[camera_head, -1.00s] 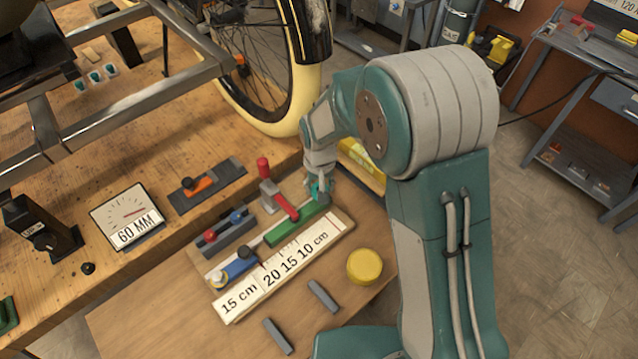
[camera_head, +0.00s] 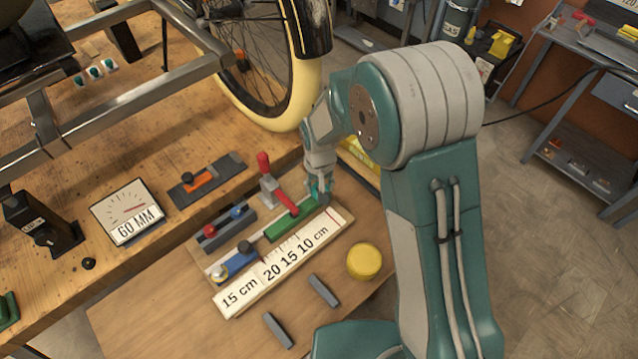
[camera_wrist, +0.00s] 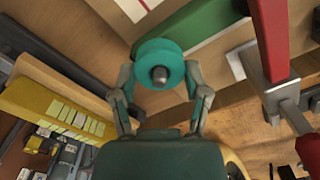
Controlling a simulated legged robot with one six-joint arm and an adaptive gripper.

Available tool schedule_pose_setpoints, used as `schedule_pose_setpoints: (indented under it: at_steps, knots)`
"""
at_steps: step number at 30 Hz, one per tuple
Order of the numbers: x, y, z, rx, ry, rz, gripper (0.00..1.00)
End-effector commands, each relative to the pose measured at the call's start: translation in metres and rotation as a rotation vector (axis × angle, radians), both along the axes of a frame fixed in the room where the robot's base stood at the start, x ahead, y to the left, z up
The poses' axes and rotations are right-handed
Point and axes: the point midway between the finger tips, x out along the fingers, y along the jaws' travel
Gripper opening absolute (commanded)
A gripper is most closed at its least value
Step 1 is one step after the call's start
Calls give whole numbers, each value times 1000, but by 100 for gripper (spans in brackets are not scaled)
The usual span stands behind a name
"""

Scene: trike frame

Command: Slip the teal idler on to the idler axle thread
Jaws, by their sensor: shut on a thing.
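The teal idler (camera_wrist: 146,57) is a round disc between my gripper's two fingers (camera_wrist: 160,78) in the wrist view. My gripper is shut on it. A dark grey pin tip (camera_wrist: 160,76) shows at the idler's centre and looks like the axle thread. How far the idler sits along it cannot be told. In the head view my gripper (camera_head: 319,190) is low at the right end of the green block (camera_head: 283,225), beside the red clamp arm (camera_head: 284,200). The idler is small and mostly hidden by the fingers there.
A red-handled clamp (camera_head: 264,163) stands close to the gripper's left. The white scale strip (camera_head: 238,292) runs along the fixture's front. A yellow puck (camera_head: 364,261) and grey bars (camera_head: 323,291) lie nearby. The bike wheel (camera_head: 307,95) is behind, and a yellow box (camera_wrist: 50,110) lies beside the gripper.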

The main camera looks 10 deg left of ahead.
Motion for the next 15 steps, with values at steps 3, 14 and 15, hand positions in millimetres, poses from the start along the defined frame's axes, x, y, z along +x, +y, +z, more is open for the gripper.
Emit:
schedule_pose_setpoints:
  at_steps: [3, 14, 15]
  knots:
    - [0, 0, -3, 0, 1, 0, 24]
    - [0, 0, -8, 0, 0, 0, 100]
    - [0, 0, -7, 0, 0, 0, 100]
